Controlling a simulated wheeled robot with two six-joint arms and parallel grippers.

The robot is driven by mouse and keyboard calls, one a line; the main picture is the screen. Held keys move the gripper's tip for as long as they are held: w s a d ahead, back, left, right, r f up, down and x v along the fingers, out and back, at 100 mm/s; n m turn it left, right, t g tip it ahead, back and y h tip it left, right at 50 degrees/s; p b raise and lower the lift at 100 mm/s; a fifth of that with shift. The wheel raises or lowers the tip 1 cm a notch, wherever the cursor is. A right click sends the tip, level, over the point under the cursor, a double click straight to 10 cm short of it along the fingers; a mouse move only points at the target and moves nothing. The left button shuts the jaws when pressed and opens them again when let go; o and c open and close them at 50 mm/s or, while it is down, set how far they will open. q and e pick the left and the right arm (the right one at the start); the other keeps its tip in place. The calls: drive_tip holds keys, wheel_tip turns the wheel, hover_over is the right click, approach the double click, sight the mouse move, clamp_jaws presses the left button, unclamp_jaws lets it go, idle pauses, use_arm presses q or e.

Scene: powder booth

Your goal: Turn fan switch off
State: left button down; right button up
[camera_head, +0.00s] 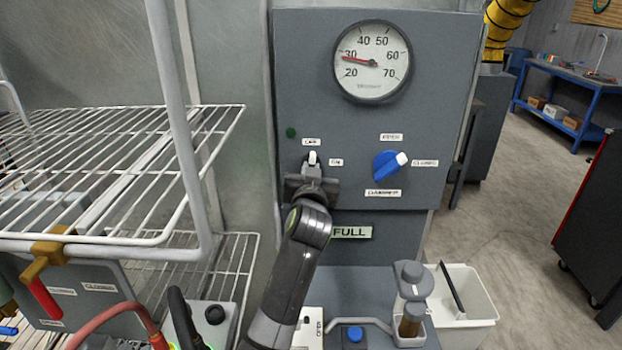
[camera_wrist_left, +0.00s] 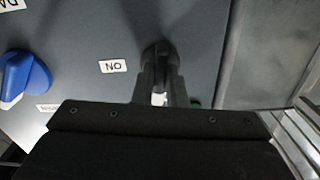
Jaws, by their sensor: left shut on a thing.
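The fan switch (camera_head: 312,157) is a small knob with a white tip on the grey panel (camera_head: 342,120), between the OFF label (camera_head: 311,142) above and the ON label (camera_head: 336,162) at its right. In the head view its white tip points up, toward OFF. My left gripper (camera_head: 312,176) is at the panel, shut on the switch. In the left wrist view the left gripper's fingers (camera_wrist_left: 161,80) close around the switch beside the ON label (camera_wrist_left: 113,66), hiding most of it. My right gripper is not in view.
A blue knob (camera_head: 385,164) with OPEN and CLOSED labels sits right of the switch. A round gauge (camera_head: 372,85) is above. A white wire rack (camera_head: 120,235) stands close at the left. A white bin (camera_head: 465,300) is at lower right.

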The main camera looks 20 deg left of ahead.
use_arm(q)
drive_tip(key=shift+f+n+b, duration=0.1)
drive_tip(key=shift+n+b, duration=0.25)
drive_tip(key=shift+n, duration=0.45)
drive_tip(key=c, duration=1.5)
unclamp_jaws()
drive_tip(key=shift+o, duration=0.2)
